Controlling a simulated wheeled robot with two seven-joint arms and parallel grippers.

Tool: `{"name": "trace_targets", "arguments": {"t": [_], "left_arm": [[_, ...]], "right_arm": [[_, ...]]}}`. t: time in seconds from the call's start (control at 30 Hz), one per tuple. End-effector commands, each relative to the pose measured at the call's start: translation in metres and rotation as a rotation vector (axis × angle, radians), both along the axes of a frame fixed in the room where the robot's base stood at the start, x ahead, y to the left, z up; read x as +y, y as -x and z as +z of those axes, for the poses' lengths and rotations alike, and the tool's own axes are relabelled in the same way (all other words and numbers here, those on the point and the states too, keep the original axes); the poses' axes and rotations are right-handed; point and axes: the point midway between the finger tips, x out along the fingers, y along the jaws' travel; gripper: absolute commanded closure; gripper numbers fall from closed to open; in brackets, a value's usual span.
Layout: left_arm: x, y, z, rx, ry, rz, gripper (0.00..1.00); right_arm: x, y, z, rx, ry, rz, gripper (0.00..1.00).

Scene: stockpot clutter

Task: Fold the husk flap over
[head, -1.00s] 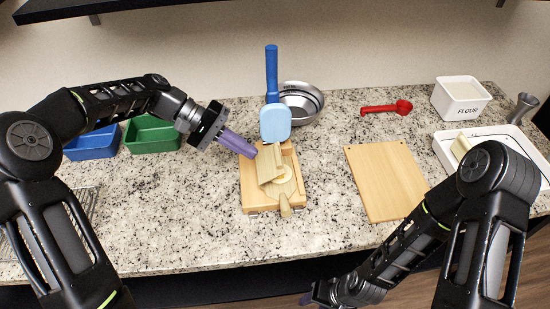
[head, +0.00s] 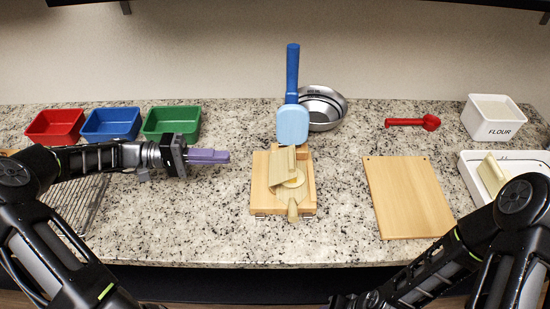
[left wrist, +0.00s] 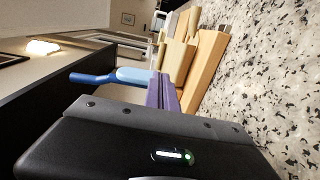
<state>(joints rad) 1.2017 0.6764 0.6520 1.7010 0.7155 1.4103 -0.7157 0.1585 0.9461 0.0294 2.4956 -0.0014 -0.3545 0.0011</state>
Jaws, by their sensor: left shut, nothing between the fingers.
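A pale tan husk (head: 279,178) lies on a small wooden board (head: 260,196) in the middle of the counter. One flap (head: 283,158) lies across its upper left part, and a round cream filling (head: 295,179) shows partly beside it. A narrow tail (head: 292,210) points toward the front. My left gripper (head: 226,157), with purple fingers, is shut and empty, left of the board and apart from it. In the left wrist view, the husk (left wrist: 178,58) and board (left wrist: 206,62) show beyond the purple fingers (left wrist: 163,92). My right arm reaches the bottom edge; its fingers are out of frame.
A blue paddle (head: 292,122) and steel bowl (head: 328,108) stand behind the board. A bare cutting board (head: 408,197), red scoop (head: 412,122), flour bin (head: 494,119) and white tray (head: 475,181) are to the right. Red, blue and green (head: 173,122) bins stand back left.

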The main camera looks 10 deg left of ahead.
Motion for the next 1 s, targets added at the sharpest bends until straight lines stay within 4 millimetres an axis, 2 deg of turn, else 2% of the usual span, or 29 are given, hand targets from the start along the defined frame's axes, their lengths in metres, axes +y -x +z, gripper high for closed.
{"name": "trace_targets", "arguments": {"t": [0.23, 0.37, 0.7, 0.83, 1.0], "left_arm": [[-0.023, -0.005, -0.002, -0.001, -0.004, -0.005, 1.00], [-0.047, -0.011, -0.002, 0.001, -0.002, -0.007, 1.00], [-0.111, -0.027, -0.003, 0.002, 0.001, -0.002, 1.00], [-0.125, -0.031, -0.005, 0.001, -0.001, -0.001, 1.00], [-0.132, -0.033, -0.007, 0.001, -0.002, 0.001, 1.00]], "right_arm": [[0.000, 0.000, -0.006, 0.000, 0.000, 0.000, 0.55], [0.000, 0.000, -0.006, -0.001, 0.000, 0.000, 0.55], [0.000, 0.000, 0.014, 0.001, 0.001, -0.001, 0.55], [0.000, 0.001, 0.017, 0.003, 0.002, -0.001, 0.55], [-0.001, 0.001, 0.018, 0.004, 0.002, -0.001, 0.55]]}}
